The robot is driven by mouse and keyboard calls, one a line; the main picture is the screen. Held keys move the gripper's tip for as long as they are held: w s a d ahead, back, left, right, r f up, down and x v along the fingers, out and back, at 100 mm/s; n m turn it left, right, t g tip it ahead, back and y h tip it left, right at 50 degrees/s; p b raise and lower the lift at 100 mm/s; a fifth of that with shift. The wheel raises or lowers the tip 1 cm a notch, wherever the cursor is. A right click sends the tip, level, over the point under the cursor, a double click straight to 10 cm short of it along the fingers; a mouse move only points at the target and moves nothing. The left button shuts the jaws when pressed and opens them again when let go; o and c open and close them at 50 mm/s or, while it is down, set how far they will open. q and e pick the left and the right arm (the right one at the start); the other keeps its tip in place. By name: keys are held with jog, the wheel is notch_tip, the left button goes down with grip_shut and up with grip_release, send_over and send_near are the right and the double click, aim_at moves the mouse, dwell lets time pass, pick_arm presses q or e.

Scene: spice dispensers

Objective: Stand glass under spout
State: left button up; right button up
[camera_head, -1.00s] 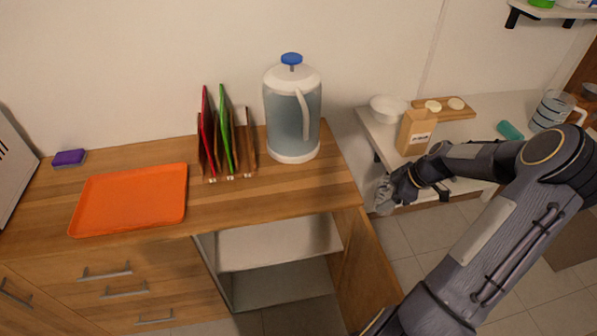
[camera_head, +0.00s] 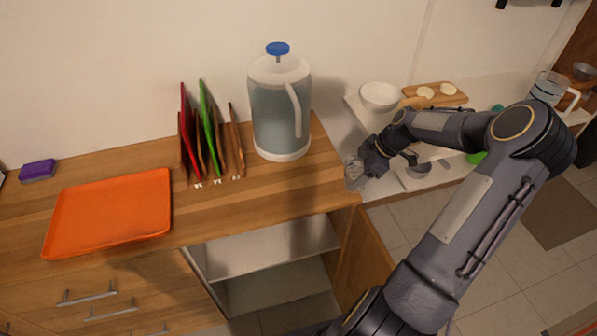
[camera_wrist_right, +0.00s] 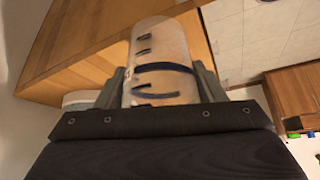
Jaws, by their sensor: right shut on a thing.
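My right gripper (camera_head: 366,166) is shut on a clear glass (camera_head: 354,172) beside the right end of the wooden counter. In the right wrist view the glass (camera_wrist_right: 162,62) shows dark markings and sits between the two fingers (camera_wrist_right: 160,88). A large clear dispenser (camera_head: 281,112) with a white lid, a blue knob and a white curved part on its right front stands upright on the counter. The dispenser is to the left of and behind the glass, apart from it. I cannot clearly make out its spout. My left gripper is not in view.
An orange tray (camera_head: 110,212), a rack with red and green boards (camera_head: 207,140) and a purple sponge (camera_head: 37,170) are on the counter. A white bowl (camera_head: 379,96) and a measuring jug (camera_head: 546,88) stand on the white table to the right. The counter in front of the dispenser is clear.

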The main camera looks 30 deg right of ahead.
jog(key=w+a, duration=0.3)
jog(key=a, duration=0.1)
jog(key=w+a+b, duration=0.1)
jog(key=w+a, duration=0.2)
jog(key=a, duration=0.1)
jog(key=w+a+b, duration=0.1)
jog(key=w+a, duration=0.2)
jog(key=a, duration=0.2)
jog(key=shift+w, duration=0.2)
jog(key=shift+w+a+f, duration=0.15)
jog(key=shift+a, duration=0.05)
jog(key=shift+f, duration=0.15)
jog(key=shift+d, duration=0.15)
jog(key=shift+b, duration=0.3)
jog(key=o, duration=1.1)
jog(key=shift+f, duration=0.1)
